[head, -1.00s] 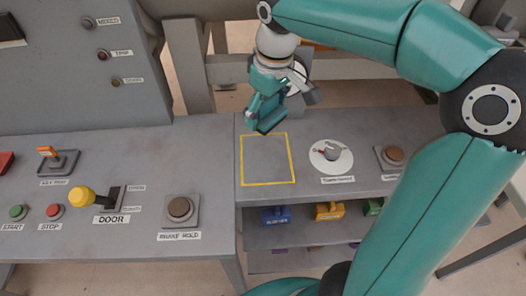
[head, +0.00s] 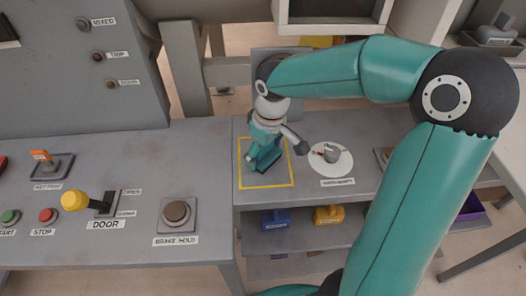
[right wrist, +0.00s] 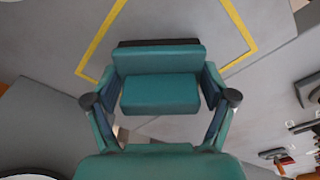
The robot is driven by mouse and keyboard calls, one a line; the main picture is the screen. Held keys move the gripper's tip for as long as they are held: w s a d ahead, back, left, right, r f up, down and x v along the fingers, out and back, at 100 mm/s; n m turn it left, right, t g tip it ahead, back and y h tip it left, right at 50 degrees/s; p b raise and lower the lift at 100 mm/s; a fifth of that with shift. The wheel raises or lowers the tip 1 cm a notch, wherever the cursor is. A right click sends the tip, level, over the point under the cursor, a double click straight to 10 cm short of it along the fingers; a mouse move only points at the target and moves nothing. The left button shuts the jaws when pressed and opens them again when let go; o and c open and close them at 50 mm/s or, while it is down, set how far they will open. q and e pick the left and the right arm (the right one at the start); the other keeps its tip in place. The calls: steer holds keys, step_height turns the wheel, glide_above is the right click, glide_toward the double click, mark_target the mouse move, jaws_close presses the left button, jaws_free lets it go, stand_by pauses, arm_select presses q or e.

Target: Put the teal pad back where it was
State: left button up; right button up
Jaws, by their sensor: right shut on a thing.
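The teal pad (right wrist: 160,92) is a block between the two fingers of my right gripper (right wrist: 160,98). In the head view my right gripper (head: 265,150) is over the yellow-outlined square (head: 277,182) on the grey table, with the pad (head: 262,160) at its lower end. The fingers are shut on the pad's sides. My left gripper is not in view.
A brake hold button (head: 176,212) and the yellow-knobbed door lever (head: 75,200) are on the left bench. Blue (head: 276,218) and yellow (head: 328,214) blocks sit on the shelf below. The square's front part is clear.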

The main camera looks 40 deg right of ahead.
mark_target(268, 156)
steer(key=o, duration=1)
steer(key=shift+c, duration=0.2)
steer(key=shift+r, duration=0.15)
step_height(268, 156, up, 12)
steer(key=s+p, duration=0.1)
steer(key=shift+s, duration=0.2)
